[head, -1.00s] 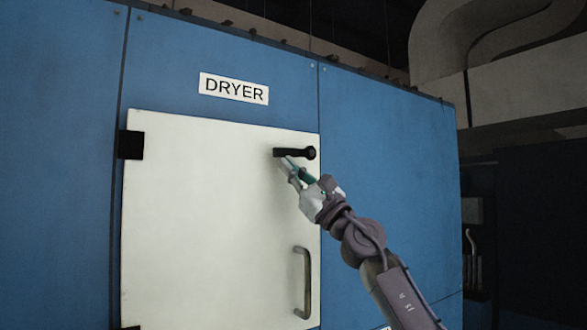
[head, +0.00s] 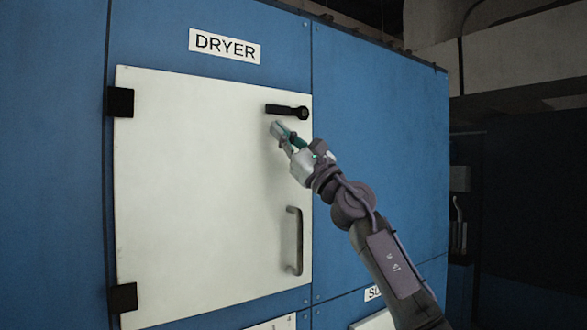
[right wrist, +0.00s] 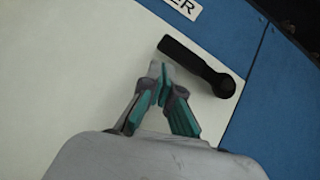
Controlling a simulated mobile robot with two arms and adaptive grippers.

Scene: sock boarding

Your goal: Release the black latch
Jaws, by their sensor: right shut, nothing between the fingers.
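The black latch (head: 286,111) lies level across the upper right edge of the white dryer door (head: 190,190), its bar pointing left from a round pivot at the right. In the right wrist view the black latch (right wrist: 197,65) shows whole, with its pivot at the lower right. My right gripper (head: 275,129) is just below the latch's free end in the head view. It is shut and empty, its teal fingers (right wrist: 158,70) together, and seems close to the latch. I cannot tell whether it touches. My left gripper is not in view.
A grey vertical handle (head: 293,240) stands out from the door below the latch. Black hinges (head: 121,102) sit on the door's left edge. A DRYER sign (head: 225,45) is above on the blue wall (head: 385,150).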

